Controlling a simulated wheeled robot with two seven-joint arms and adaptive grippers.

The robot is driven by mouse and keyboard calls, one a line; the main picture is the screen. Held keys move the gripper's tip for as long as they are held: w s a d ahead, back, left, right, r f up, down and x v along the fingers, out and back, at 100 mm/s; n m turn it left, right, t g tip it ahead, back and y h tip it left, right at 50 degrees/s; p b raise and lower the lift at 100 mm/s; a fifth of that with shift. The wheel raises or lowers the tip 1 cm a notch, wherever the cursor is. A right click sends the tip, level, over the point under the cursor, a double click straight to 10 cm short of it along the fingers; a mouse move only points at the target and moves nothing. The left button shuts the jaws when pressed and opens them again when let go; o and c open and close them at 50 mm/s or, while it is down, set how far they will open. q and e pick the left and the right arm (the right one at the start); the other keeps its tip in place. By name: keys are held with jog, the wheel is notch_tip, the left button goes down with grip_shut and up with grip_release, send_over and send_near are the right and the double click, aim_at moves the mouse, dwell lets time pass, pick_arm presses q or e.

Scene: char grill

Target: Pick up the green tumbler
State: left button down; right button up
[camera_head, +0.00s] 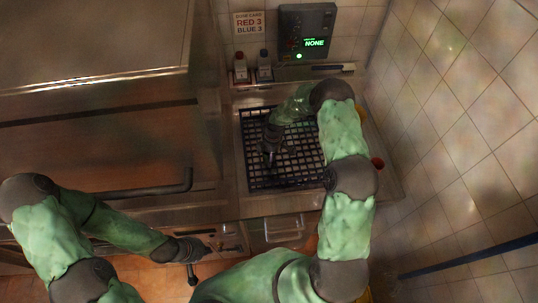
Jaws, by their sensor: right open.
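I cannot make out a green tumbler in the head view; my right arm covers part of the counter. My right gripper (268,158) points down, open, over the left part of a black grid rack (291,178). I see nothing between its fingers, but it is small and dark here. My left gripper (207,250) is low at the front, beside the front face of the counter. Its fingers are too small and dark to tell whether they are open or shut.
Two small bottles, one red-labelled (240,70) and one blue-labelled (264,68), stand at the back below a sign (262,23). A dispenser box (307,32) reads "NONE". A red object (377,163) shows right of my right arm. A large metal hood (90,90) fills the left; a tiled wall (460,110) bounds the right.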

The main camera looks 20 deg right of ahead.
jog(key=shift+f, duration=0.25)
jog(key=c, duration=1.3)
jog(key=shift+r, duration=0.1)
jog(key=shift+r, duration=0.45)
notch_tip(320, 180, up, 2)
jog(key=shift+a+r+b, duration=0.1)
jog(key=shift+r+b, duration=0.1)
jog(key=shift+b, duration=0.35)
jog(key=s+a+r, duration=0.2)
jog(key=s+r, duration=0.1)
jog(key=s, duration=0.1)
jog(key=s+a+r+b, duration=0.1)
jog(key=s+a+r, duration=0.1)
jog(key=s+r, duration=0.1)
jog(key=s+a+r+b, duration=0.1)
jog(key=s+a+r, duration=0.1)
jog(key=s, duration=0.3)
jog(key=shift+s+r, duration=0.35)
jog(key=shift+r, duration=0.45)
